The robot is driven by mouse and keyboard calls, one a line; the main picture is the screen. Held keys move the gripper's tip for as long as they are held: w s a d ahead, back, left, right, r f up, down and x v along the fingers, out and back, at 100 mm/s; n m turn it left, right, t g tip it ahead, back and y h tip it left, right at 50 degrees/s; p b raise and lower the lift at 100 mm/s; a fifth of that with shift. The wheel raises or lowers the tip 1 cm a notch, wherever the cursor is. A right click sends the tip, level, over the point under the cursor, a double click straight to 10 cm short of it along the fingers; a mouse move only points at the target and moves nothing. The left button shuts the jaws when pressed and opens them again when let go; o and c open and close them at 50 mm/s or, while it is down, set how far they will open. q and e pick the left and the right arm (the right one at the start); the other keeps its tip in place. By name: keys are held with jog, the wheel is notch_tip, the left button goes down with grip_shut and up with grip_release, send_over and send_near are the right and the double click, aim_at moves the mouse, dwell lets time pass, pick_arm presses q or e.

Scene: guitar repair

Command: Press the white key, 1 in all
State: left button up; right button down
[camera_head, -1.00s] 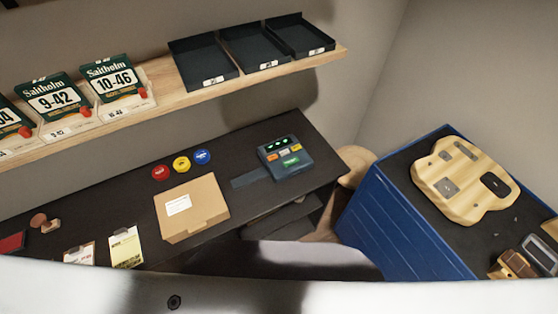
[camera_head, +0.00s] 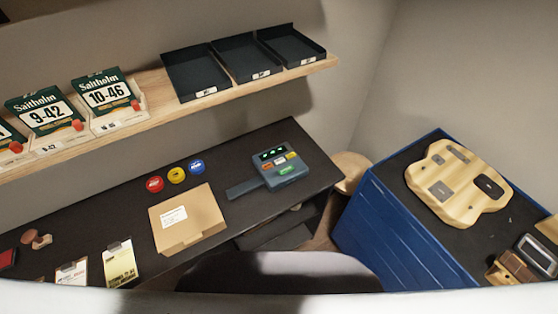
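A dark blue-grey keypad device (camera_head: 273,183) sits on the black bench in the head view, right of the middle. It has a small display with green lights along its far edge. Below the display is a row of small keys, orange, whitish and yellow, with a green key nearer to me. The white key (camera_head: 279,161) appears to be the middle one of the row; it is very small here. Nothing touches the device. Neither of my grippers is in view.
A cardboard box (camera_head: 192,232) lies left of the device, with red (camera_head: 155,184), yellow (camera_head: 176,175) and blue (camera_head: 196,167) round items behind it. A wooden shelf (camera_head: 150,128) overhangs the bench's back. A blue cabinet (camera_head: 395,235) with a guitar body (camera_head: 455,200) stands right.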

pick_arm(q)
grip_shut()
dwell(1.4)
